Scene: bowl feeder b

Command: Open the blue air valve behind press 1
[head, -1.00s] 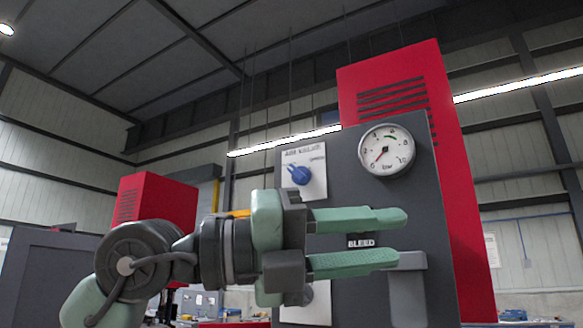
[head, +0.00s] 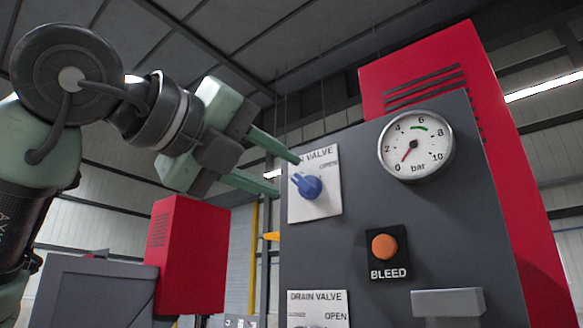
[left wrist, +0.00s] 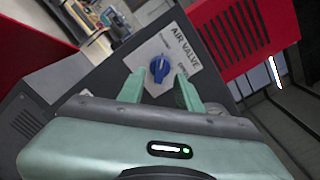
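The blue air valve knob (head: 307,186) sits on a white plate (head: 322,209) on the dark grey panel. Its pointer is turned up and to the left, away from the "OPEN" mark. My left gripper (head: 286,174) is open, with its green fingers reaching toward the knob from the left. In the left wrist view the knob (left wrist: 159,68) shows between and beyond the two fingertips (left wrist: 160,88), and the plate reads "AIR VALVE". The fingers hide part of the plate's lettering in the head view. I cannot tell from these views whether they touch the knob. My right gripper is not in view.
The grey panel (head: 455,215) also carries a pressure gauge (head: 416,145) with its needle near the low end, an orange "BLEED" button (head: 384,247), a grey ledge (head: 448,302) and a drain valve plate (head: 318,306). Red cabinets (head: 192,255) stand behind.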

